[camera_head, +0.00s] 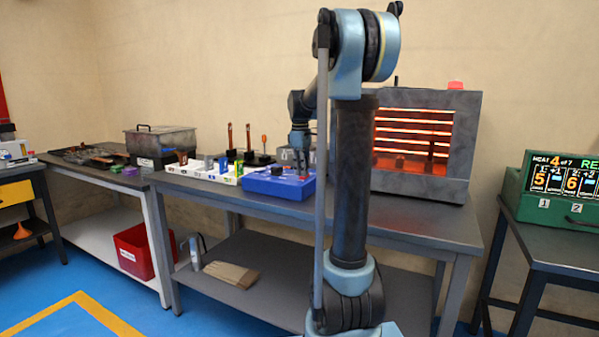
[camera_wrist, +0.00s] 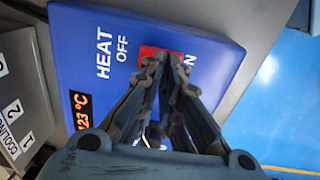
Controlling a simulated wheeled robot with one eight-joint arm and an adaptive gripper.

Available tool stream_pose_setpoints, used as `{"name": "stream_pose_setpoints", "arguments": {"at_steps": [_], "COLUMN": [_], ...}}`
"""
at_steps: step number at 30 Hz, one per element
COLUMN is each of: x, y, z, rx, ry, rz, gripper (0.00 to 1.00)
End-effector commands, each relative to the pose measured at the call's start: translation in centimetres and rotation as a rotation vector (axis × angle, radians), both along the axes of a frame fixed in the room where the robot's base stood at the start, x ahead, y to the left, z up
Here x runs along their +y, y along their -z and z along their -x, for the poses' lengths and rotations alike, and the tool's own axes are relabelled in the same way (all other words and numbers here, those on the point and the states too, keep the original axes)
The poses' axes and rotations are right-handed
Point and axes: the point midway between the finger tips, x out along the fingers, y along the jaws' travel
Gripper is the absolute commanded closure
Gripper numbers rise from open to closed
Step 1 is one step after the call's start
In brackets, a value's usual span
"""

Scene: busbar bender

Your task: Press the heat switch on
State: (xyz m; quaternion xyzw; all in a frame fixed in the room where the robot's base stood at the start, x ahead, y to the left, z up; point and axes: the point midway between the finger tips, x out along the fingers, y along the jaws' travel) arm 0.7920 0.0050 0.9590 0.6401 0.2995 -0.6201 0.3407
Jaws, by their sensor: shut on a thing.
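The blue heat control box (camera_head: 262,187) sits on the middle workbench, below my gripper (camera_head: 303,165). In the wrist view, the blue box (camera_wrist: 85,30) carries the words HEAT and OFF, a partly hidden ON, and an orange temperature display (camera_wrist: 82,110). The red heat switch (camera_wrist: 148,51) lies between OFF and ON. My gripper (camera_wrist: 166,62) points down at the switch, its fingertips drawn together over it and covering part of it. The fingers hide the exact contact and which way the switch is tilted.
An oven with glowing orange bars (camera_head: 455,150) stands to the right on the workbench. A white labelled block (camera_head: 205,174) is left of the blue box, with upright tools behind. A green display unit (camera_head: 540,200) stands on the right table. The red bin (camera_head: 135,252) is below.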

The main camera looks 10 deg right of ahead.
Motion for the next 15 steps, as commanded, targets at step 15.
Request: {"name": "stream_pose_setpoints", "arguments": {"at_steps": [15], "x": [1.4], "y": [-9.1], "z": [1.8], "rx": [-0.007], "ry": [-0.005], "rz": [-0.002], "gripper": [1.00]}}
